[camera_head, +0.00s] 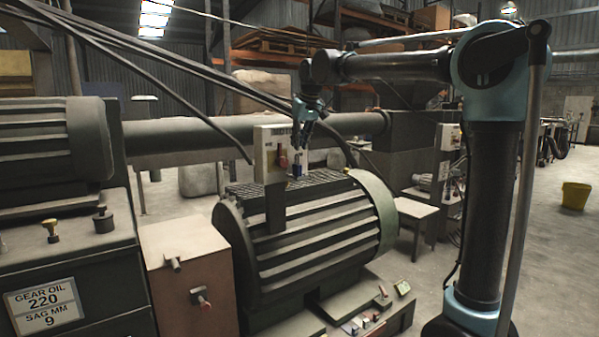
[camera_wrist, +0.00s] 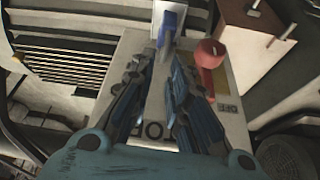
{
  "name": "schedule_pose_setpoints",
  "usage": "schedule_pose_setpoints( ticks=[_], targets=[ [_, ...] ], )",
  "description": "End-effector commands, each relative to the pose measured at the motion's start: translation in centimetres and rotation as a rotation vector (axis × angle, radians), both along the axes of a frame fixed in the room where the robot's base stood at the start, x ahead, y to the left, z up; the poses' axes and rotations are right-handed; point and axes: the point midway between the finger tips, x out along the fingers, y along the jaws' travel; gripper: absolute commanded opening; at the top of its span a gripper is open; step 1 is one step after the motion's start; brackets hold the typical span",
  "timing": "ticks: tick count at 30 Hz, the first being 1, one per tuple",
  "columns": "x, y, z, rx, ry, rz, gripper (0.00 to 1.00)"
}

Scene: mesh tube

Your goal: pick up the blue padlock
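The blue padlock (camera_head: 297,170) is small and hangs or stands at the right side of a pale control box (camera_head: 267,147), above the ribbed motor; I cannot tell which. In the wrist view the padlock (camera_wrist: 173,18) is at the top centre, with its grey shackle towards me. My gripper (camera_head: 300,146) points down just above the padlock. In the wrist view my gripper (camera_wrist: 164,58) shows two fingers apart, with a gap between them. The shackle lies just beyond the fingertips, in line with the gap. I see no clear contact.
A red knob (camera_wrist: 209,54) sticks out of the box close to the right finger. The ribbed motor (camera_head: 310,230) lies below. A long grey pipe (camera_head: 200,138) runs behind my gripper. A brown block with metal pins (camera_wrist: 258,35) is at the upper right.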

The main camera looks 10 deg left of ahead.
Motion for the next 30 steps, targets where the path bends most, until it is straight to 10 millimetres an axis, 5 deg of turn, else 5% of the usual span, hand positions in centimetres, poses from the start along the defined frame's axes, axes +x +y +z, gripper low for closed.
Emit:
schedule_pose_setpoints(
  ticks=[15, 24, 27, 30],
  targets=[
    [0.8, 1.1, -5.0, 0.000, 0.000, -0.001, 0.16],
    [0.9, 1.2, -5.3, 0.000, 0.000, -0.001, 0.16],
    [0.9, 1.2, -5.3, 0.000, 0.000, -0.001, 0.00],
    [0.9, 1.1, -5.3, 0.000, 0.000, -0.002, 0.00]
  ],
)
